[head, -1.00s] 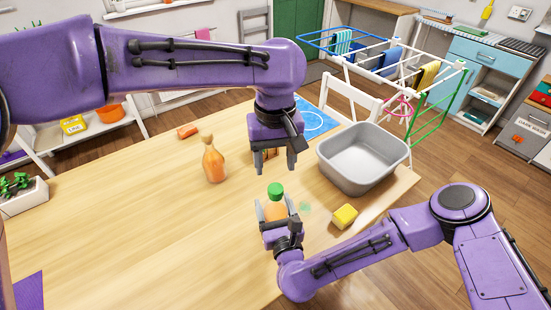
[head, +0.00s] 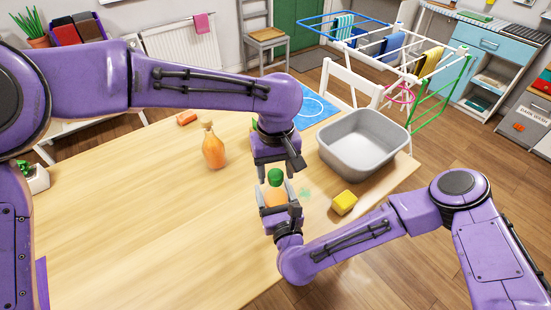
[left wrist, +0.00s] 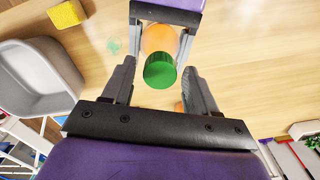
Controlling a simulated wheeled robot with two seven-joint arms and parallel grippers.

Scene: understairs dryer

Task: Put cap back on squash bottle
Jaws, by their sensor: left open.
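The squash bottle (head: 273,197) is orange and stands upright at the near side of the table. The green cap (head: 275,176) sits at its top; I cannot tell whether it is seated or threaded. My right gripper (head: 278,203) is closed around the bottle's body. My left gripper (head: 276,172) is open and points down from above. In the left wrist view, the cap (left wrist: 160,72) lies between the left fingertips, with a gap on each side. The bottle (left wrist: 159,39) shows beyond it, between the right gripper's fingers.
A grey basin (head: 362,143) and a yellow sponge (head: 344,203) are to the right on the table (head: 150,235). An orange spray-type bottle (head: 213,149) stands left of the grippers. The table's left and front parts are clear.

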